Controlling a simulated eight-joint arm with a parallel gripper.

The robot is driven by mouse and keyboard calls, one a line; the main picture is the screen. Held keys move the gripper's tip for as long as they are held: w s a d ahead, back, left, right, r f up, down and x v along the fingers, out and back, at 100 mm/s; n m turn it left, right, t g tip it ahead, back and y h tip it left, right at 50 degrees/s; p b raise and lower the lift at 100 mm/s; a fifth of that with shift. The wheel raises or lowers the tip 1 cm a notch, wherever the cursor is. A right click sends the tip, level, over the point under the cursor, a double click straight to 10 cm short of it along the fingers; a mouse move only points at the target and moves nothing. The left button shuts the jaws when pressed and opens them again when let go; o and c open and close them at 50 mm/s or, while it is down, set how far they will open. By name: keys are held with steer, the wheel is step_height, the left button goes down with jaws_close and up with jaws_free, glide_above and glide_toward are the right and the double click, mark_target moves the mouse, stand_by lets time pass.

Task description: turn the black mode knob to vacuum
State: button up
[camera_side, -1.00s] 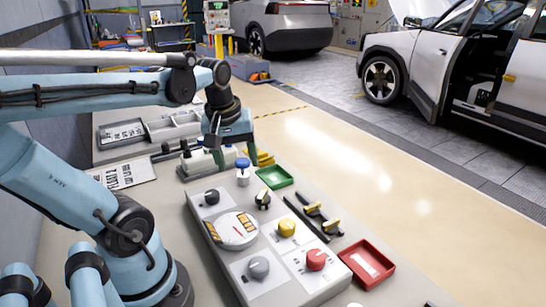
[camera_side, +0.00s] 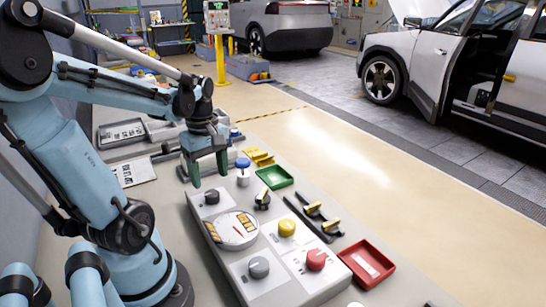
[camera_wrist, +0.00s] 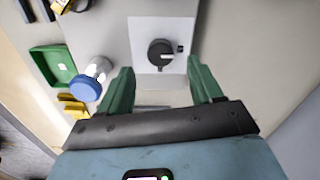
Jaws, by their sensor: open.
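The black mode knob (camera_side: 211,197) sits on a white plate at the upper left corner of the grey control panel. In the wrist view the knob (camera_wrist: 160,53) is round with a white pointer line aimed to the right. My gripper (camera_side: 209,170) has green fingers and stands above and just behind the knob in the side view. In the wrist view my gripper (camera_wrist: 163,72) is open, its fingers apart, and the knob shows between and beyond their tips. The fingers do not appear to touch it. Any vacuum label is too small to read.
A blue-capped bottle (camera_side: 243,172) stands close beside the gripper. A round gauge (camera_side: 234,230), a yellow knob (camera_side: 286,228), a grey knob (camera_side: 259,267) and a red knob (camera_side: 316,260) share the panel. Green (camera_side: 275,177) and red (camera_side: 366,264) trays lie to the right.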

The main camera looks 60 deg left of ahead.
mark_target(212, 193)
steer(key=shift+f, duration=2.7)
steer(key=c, duration=1.1)
steer(key=shift+o, duration=0.2)
